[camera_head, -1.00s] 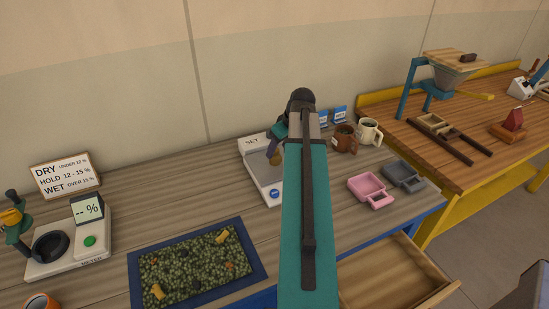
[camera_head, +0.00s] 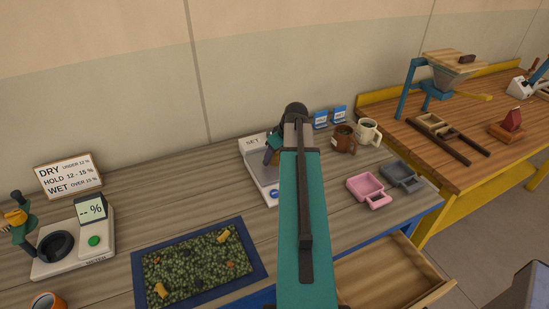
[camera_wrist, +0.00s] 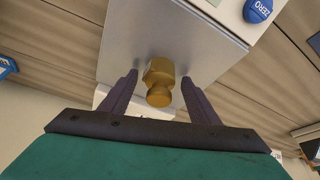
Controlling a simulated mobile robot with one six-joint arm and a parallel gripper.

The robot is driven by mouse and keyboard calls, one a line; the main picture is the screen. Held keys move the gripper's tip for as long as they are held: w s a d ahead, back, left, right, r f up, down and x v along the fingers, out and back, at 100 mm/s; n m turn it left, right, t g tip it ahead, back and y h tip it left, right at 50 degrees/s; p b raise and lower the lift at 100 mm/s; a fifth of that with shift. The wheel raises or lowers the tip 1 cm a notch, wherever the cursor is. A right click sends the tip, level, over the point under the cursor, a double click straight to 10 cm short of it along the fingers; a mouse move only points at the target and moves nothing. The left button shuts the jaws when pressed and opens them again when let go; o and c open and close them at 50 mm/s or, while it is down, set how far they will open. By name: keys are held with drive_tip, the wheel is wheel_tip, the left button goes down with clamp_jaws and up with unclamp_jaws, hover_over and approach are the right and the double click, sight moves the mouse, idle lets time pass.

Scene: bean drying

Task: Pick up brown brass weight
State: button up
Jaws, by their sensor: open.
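The brown brass weight (camera_wrist: 159,80) shows in the wrist view, standing on the metal pan (camera_wrist: 150,30) of a white scale. My gripper (camera_wrist: 160,92) is open, with one dark finger on each side of the weight and a gap on both sides. In the head view my gripper (camera_head: 273,155) is over the scale (camera_head: 257,180), and my arm hides part of the scale. I cannot make out the weight in the head view.
Right of the scale are a brown mug (camera_head: 343,139), a white mug (camera_head: 368,131), a pink tray (camera_head: 362,187) and a grey tray (camera_head: 400,176). A blue-rimmed bean tray (camera_head: 262,268) lies front left, and a moisture meter (camera_head: 72,250) stands left. An open drawer (camera_head: 395,280) juts out in front.

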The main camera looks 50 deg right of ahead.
idle(0.3)
clamp_jaws()
drive_tip(key=shift+r, duration=0.15)
idle(0.3)
drive_tip(key=shift+r+b, duration=0.8)
drive_tip(key=shift+r, duration=0.65)
drive_tip(key=shift+s+a+r, duration=0.1)
drive_tip(key=shift+s+r, duration=0.05)
drive_tip(key=shift+s, duration=0.05)
drive_tip(key=s+a+b, duration=0.1)
drive_tip(key=s+a, duration=0.1)
drive_tip(key=s, duration=0.1)
drive_tip(key=s+a+b, duration=0.3)
drive_tip(key=s+b, duration=0.1)
drive_tip(key=s, duration=0.1)
drive_tip(key=shift+s+a+r, duration=0.35)
drive_tip(key=shift+a, duration=0.05)
drive_tip(key=shift+b, duration=0.85)
drive_tip(key=shift+s+b, duration=0.1)
drive_tip(key=shift+b, duration=0.25)
drive_tip(key=s+b, duration=0.1)
drive_tip(key=b, duration=0.3)
drive_tip(key=shift+a+r, duration=0.1)
drive_tip(key=shift+a, duration=0.2)
